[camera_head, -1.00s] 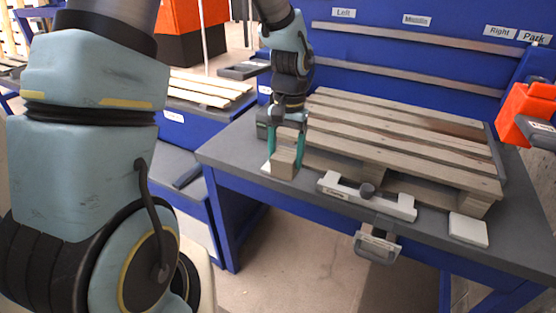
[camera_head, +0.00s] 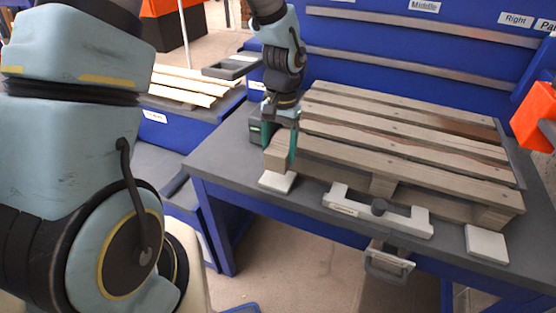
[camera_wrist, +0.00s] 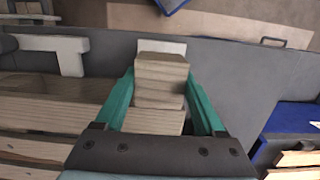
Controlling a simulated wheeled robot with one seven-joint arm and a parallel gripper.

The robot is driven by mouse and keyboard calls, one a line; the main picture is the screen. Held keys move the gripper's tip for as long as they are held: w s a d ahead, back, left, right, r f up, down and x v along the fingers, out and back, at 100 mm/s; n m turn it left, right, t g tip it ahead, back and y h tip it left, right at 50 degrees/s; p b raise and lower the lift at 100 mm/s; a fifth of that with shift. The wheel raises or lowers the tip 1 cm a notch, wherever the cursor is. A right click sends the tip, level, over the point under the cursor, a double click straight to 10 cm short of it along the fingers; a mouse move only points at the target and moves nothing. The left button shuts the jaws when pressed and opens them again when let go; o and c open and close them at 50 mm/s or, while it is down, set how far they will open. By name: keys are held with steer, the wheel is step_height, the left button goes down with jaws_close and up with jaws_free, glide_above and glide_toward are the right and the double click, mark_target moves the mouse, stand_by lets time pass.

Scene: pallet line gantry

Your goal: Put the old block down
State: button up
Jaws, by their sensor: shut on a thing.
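My gripper (camera_head: 279,150) is shut on a tan wooden block (camera_head: 274,161) at the pallet's left front corner. In the wrist view the block (camera_wrist: 161,75) sits between the two green fingers. The block appears above a white pad (camera_head: 277,181) on the table's front left edge. I cannot tell whether it touches the pallet. The wooden pallet (camera_head: 400,135) lies on the grey-topped blue workbench (camera_head: 222,150).
A white clamp bracket (camera_head: 375,212) with a dark knob and a second white pad (camera_head: 486,244) stand along the front edge. A side bench with light boards (camera_head: 185,85) is at left. An orange part (camera_head: 535,115) is at right. The bench's left top is mostly clear.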

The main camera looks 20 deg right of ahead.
mark_target(278, 162)
steer(key=shift+f+p, duration=0.4)
steer(key=shift+f, duration=1.7)
steer(key=shift+f, duration=0.1)
steer(key=o, duration=1.5)
steer(key=shift+o, duration=0.2)
steer(key=r+b, duration=0.1)
steer(key=r, duration=0.7)
steer(key=w+r+b, duration=0.1)
steer(key=r, duration=0.3)
steer(key=shift+d+r+b, duration=0.1)
steer(key=shift+d+b, duration=0.25)
steer(key=shift+d, duration=0.05)
steer(key=a+r+n+t+h, duration=0.1)
steer(key=a+n, duration=0.6)
steer(key=a, duration=1.9)
steer(key=shift+t, duration=0.8)
steer(key=shift+w+a+r, duration=0.1)
